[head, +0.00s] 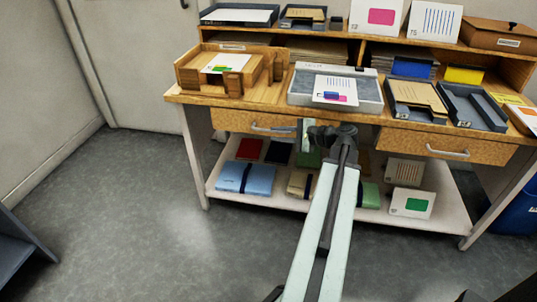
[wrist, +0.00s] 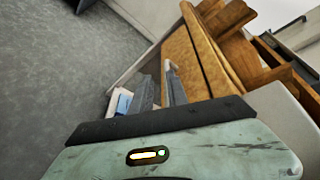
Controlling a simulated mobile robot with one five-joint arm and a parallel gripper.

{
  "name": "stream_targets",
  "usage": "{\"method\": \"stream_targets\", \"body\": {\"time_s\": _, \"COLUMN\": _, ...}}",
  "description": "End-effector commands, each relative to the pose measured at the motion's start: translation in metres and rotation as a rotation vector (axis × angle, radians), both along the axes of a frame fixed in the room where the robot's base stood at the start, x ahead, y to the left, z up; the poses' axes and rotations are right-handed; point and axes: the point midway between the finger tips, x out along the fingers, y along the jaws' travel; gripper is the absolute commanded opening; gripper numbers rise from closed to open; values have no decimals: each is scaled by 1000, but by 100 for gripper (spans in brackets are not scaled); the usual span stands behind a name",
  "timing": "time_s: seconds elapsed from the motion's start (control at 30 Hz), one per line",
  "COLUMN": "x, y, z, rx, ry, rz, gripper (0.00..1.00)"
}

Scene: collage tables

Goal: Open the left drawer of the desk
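The wooden desk (head: 178,97) has a left drawer (head: 232,120) with a silver bar handle (head: 272,129). The drawer front looks flush with the desk, so the drawer appears shut. My gripper (head: 302,129) is at the right end of this handle, in front of the drawer's right part. In the wrist view my gripper (wrist: 160,76) has its two dark fingers apart with a gap between them. The drawer front (wrist: 190,68) is just beyond the fingers there, with a pale bit of handle (wrist: 171,66) near the right fingertip. I cannot tell whether the fingers touch the handle.
A right drawer (head: 410,143) with its own handle is shut. A wooden organizer (head: 187,75) and a grey tray (head: 367,103) stand on the desktop. The lower shelf (head: 225,198) holds folders and a blue package (head: 246,179).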

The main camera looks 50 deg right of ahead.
Motion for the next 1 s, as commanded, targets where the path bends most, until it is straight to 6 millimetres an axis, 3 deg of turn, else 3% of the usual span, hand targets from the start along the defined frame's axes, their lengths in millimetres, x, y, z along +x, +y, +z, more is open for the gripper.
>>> {"method": "stream_targets", "body": {"time_s": 0.1, "x": -16, "y": -20, "z": -3, "rx": 35, "ry": -39, "rz": -51, "gripper": 20}}
{"method": "stream_targets", "body": {"time_s": 0.27, "x": -18, "y": -23, "z": 1, "rx": 43, "ry": -47, "rz": -60, "gripper": 20}}
{"method": "stream_targets", "body": {"time_s": 0.7, "x": 47, "y": -7, "z": -15, "rx": 41, "ry": -45, "rz": -55, "gripper": 20}}
{"method": "stream_targets", "body": {"time_s": 1.0, "x": 56, "y": -5, "z": -16, "rx": 41, "ry": -45, "rz": -59, "gripper": 20}}
